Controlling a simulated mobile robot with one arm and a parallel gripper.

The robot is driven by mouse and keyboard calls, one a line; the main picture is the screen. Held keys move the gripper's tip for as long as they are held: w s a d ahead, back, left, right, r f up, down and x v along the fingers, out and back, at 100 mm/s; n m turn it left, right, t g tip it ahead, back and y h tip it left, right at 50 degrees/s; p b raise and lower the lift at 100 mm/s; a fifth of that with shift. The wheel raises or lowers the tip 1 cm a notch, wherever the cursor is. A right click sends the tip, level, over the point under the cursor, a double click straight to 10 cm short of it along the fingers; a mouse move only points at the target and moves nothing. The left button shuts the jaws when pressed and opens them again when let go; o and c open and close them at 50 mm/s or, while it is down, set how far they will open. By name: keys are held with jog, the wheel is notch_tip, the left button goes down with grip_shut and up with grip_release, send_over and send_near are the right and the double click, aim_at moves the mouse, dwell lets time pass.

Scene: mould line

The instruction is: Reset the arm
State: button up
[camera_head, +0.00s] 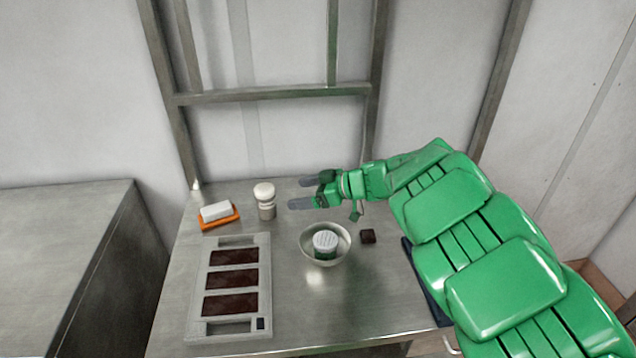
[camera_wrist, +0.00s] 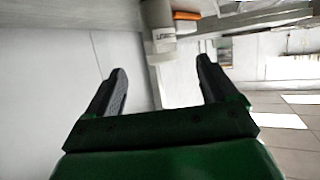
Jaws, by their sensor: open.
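My green arm reaches in from the right over the metal table in the head view. My gripper (camera_head: 301,193) is open and empty, held above the back of the table and pointing left. In the wrist view its two dark fingers (camera_wrist: 160,88) stand wide apart with nothing between them. A white shaker-like bottle (camera_head: 265,201) stands on the table to the left of the fingertips. It also shows beyond the fingers in the wrist view (camera_wrist: 158,28).
A metal bowl (camera_head: 306,253) holds a white-lidded container (camera_head: 325,243). A small dark brown block (camera_head: 367,236) lies beside it. A grey mould tray (camera_head: 262,250) with dark brown fillings lies front left. A white block (camera_head: 215,211) sits on an orange holder (camera_head: 220,223). Another counter (camera_head: 50,240) stands left.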

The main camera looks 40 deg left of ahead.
jog(key=shift+w, duration=0.1)
